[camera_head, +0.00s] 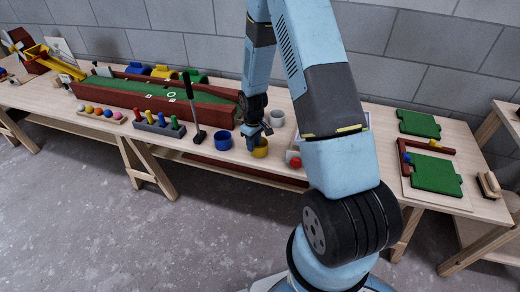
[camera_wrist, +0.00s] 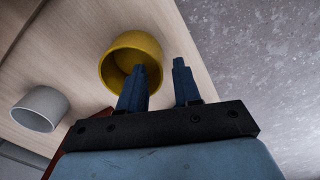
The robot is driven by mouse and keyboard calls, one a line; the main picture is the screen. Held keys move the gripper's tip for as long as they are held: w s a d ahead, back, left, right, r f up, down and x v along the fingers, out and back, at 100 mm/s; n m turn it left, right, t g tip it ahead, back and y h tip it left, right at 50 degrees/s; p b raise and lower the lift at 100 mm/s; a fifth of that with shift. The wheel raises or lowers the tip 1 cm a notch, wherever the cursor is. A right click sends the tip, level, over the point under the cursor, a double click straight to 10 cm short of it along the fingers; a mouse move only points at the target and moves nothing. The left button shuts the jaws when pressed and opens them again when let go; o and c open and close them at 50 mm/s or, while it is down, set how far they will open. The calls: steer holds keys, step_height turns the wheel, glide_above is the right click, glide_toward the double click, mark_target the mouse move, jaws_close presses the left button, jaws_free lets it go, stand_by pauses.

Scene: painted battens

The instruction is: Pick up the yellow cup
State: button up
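The yellow cup (camera_head: 261,152) stands upright near the front edge of the long wooden table in the head view. My gripper (camera_head: 256,136) is right above it, pointing down. In the wrist view the yellow cup (camera_wrist: 116,58) shows its open mouth. My open gripper (camera_wrist: 160,72) has one finger overlapping the mouth and the other outside the rim to the right, with a gap between them. Nothing is held. I cannot tell whether the first finger is inside the cup or only above it.
A blue cup (camera_head: 222,140) stands to the left and a grey cup (camera_head: 277,118) behind; the grey cup also shows in the wrist view (camera_wrist: 40,109). A black-handled mallet (camera_head: 194,115) stands further left. A tray with a red ball (camera_head: 296,162) is close on the right.

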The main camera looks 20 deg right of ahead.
steer(key=shift+f, duration=0.6)
jaws_close()
